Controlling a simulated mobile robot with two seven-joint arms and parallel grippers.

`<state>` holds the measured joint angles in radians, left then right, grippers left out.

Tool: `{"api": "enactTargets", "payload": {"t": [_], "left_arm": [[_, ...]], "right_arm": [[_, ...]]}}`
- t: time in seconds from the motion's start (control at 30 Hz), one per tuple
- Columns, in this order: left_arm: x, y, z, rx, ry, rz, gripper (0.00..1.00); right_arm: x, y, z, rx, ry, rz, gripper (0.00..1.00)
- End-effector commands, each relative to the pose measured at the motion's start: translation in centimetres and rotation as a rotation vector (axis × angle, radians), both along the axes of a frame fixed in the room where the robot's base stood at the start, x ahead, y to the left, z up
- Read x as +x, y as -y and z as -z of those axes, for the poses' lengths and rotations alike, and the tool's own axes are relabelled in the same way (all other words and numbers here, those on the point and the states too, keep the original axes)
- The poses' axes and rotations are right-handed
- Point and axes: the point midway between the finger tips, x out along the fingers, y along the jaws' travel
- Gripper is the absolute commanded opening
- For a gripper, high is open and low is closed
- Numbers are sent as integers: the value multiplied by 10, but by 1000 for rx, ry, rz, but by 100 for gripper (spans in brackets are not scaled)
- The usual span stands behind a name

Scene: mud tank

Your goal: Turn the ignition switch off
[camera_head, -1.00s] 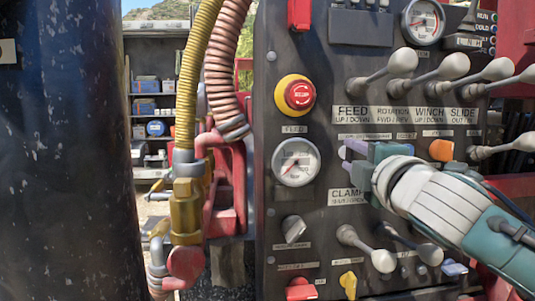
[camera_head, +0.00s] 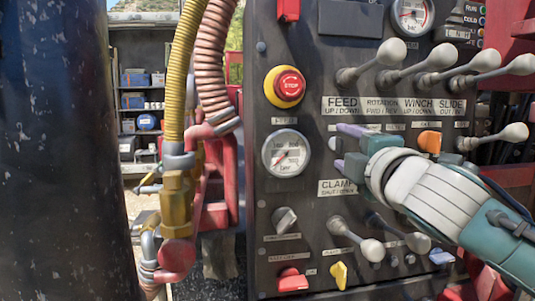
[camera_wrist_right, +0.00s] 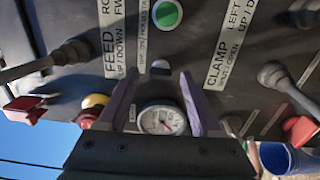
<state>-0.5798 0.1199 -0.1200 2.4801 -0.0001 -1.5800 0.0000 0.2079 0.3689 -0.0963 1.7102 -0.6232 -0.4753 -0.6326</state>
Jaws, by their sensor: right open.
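The control panel (camera_head: 310,190) fills the middle of the head view. Low on it are a yellow turn switch (camera_head: 339,275), a red switch (camera_head: 292,282) and a grey rotary knob (camera_head: 285,220); their small labels are unreadable, so I cannot tell which is the ignition switch. My right gripper (camera_head: 346,148) is open in front of the panel, above the CLAMP label and right of the pressure gauge (camera_head: 286,155). My left gripper is not in view.
Grey ball-ended levers (camera_head: 440,58) stick out at the upper right, and more levers (camera_head: 370,248) stand below the gripper. A red stop button (camera_head: 289,86) is at the upper left. Yellow and red hoses (camera_head: 190,70) hang left of the panel.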

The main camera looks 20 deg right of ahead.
Motion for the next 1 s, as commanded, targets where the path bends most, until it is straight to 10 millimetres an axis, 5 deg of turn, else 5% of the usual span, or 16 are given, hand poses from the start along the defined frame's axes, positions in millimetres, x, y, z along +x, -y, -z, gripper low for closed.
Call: {"api": "enactTargets", "payload": {"t": [0.5,1.0], "left_arm": [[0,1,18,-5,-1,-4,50],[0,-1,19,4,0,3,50]], "right_arm": [[-77,-20,5,0,-1,-1,66],[-85,-22,3,0,0,0,66]]}}
